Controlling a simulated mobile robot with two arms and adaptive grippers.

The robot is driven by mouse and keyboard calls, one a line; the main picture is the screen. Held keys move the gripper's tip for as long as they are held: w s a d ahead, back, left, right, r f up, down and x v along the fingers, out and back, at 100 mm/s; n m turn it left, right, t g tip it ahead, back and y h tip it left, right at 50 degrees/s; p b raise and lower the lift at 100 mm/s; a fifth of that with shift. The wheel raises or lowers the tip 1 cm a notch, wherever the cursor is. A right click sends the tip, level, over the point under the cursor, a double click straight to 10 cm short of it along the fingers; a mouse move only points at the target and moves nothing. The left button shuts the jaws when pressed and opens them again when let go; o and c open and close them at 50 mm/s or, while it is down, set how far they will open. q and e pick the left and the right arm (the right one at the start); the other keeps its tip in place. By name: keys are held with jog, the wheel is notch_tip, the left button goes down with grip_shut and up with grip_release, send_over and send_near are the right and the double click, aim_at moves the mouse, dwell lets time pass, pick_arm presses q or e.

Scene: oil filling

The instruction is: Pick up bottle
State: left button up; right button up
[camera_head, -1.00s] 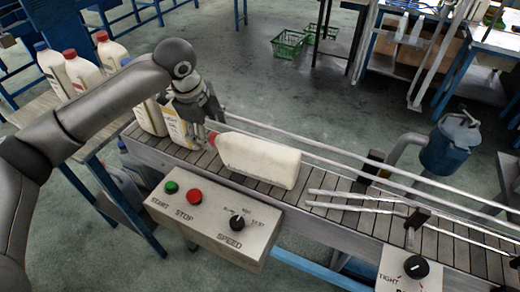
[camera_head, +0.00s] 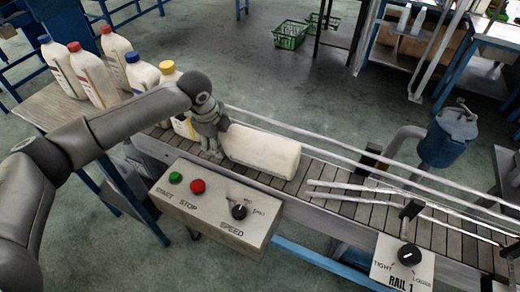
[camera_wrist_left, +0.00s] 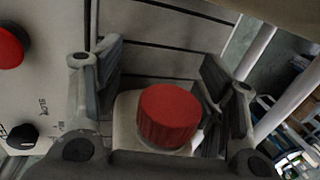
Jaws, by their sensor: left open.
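A white bottle (camera_head: 262,150) lies on its side on the slatted conveyor, its cap end toward the left. My left gripper (camera_head: 210,150) is at that cap end and hides the cap in the head view. In the left wrist view the bottle's red cap (camera_wrist_left: 168,115) sits between the two spread fingers of my left gripper (camera_wrist_left: 165,95). The fingers are open, one on each side of the cap and neck. I cannot tell whether either finger touches the bottle. My right gripper does not show.
Upright bottles with blue, red and yellow caps (camera_head: 92,75) stand at the upper left. A control box (camera_head: 215,215) with buttons and a speed knob is fixed at the conveyor's front. Guide rails (camera_head: 350,187) run along the conveyor (camera_head: 345,210) to the right.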

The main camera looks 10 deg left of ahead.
pick_arm(q)
grip_shut()
jog(key=shift+r, duration=0.1)
dwell(0.6)
